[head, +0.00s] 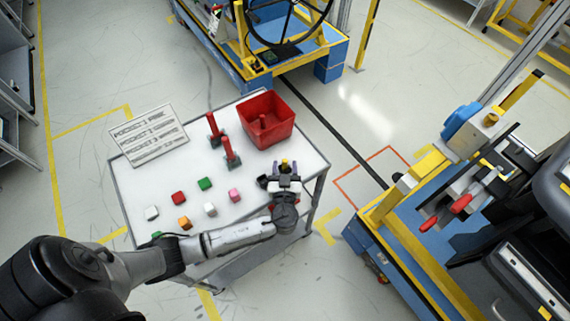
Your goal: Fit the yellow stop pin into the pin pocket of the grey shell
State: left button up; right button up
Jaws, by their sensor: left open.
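My left gripper (285,168) is over the right front part of the white table, with its jaws open. A small yellow piece, which looks like the yellow stop pin (285,162), shows between or just beyond the fingertips. I cannot tell whether the fingers touch it. A small dark part (263,181) lies just left of the gripper. I cannot make out the grey shell or its pin pocket for certain. My right gripper is not in view.
The white table (182,178) carries a red bin (281,124), two red-handled clamps (229,150), a lettered board (148,136) and several coloured blocks (205,184). A blue and yellow stand (412,246) with red-handled fixtures is at right, across a strip of floor.

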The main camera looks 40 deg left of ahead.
pick_arm(q)
jog(key=shift+c, duration=0.2)
grip_shut()
jog(key=shift+r, duration=0.1)
